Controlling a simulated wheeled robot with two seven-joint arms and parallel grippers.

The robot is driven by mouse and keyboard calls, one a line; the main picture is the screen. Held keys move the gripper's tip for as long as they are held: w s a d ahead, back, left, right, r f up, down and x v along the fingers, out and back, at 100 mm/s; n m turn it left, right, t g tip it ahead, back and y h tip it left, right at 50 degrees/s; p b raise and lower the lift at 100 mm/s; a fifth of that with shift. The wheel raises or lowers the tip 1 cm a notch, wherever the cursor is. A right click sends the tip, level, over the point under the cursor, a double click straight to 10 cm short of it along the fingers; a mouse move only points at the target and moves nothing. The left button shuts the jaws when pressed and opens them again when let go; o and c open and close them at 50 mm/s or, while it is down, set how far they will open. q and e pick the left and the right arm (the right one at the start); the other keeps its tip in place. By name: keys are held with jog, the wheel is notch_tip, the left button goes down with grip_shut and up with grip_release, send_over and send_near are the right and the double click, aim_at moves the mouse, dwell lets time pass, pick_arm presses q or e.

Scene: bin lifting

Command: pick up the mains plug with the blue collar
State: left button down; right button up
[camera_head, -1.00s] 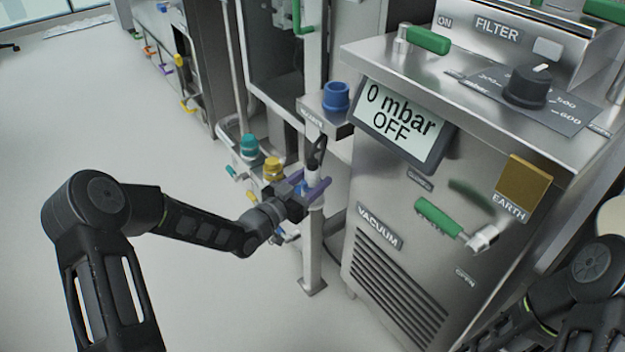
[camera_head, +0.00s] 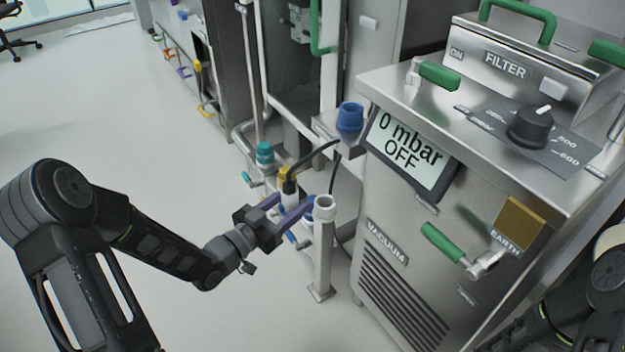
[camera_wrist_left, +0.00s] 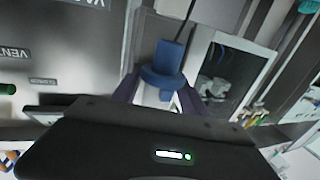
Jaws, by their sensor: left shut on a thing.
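A steel vacuum cabinet (camera_head: 400,240) with a display and green handles stands to the right. A blue socket (camera_head: 350,116) sits on a small bracket beside it. Teal (camera_head: 264,153) and yellow fittings stand behind the plug.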

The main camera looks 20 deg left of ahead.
aim_at(293, 182)
pick_arm(q)
jog(key=v, duration=0.5)
jog(key=shift+s+a+p, duration=0.1)
jog(key=shift+s+p, duration=0.15)
jog(key=shift+p, duration=0.15)
jog(key=shift+w, duration=0.1)
jog(key=shift+y, duration=0.6)
jog(key=w+d+r, duration=0.1)
jog(key=r, duration=0.1)
jog(key=w+d+r, duration=0.1)
jog(key=w+r, duration=0.1)
jog(key=w+d+r, duration=0.1)
jog(key=w+r, duration=0.1)
jog(key=shift+w+r, duration=0.25)
jog(key=shift+r, duration=0.15)
notch_tip(293, 182, up, 6)
jog(key=w+d+n+y, duration=0.1)
jog(key=w+d, duration=0.1)
jog(key=d, duration=0.1)
jog(key=shift+w+r+n+t, duration=0.15)
jog(key=shift+w+n+t, duration=0.15)
jog(key=shift+t, duration=0.1)
jog(key=shift+s, duration=0.1)
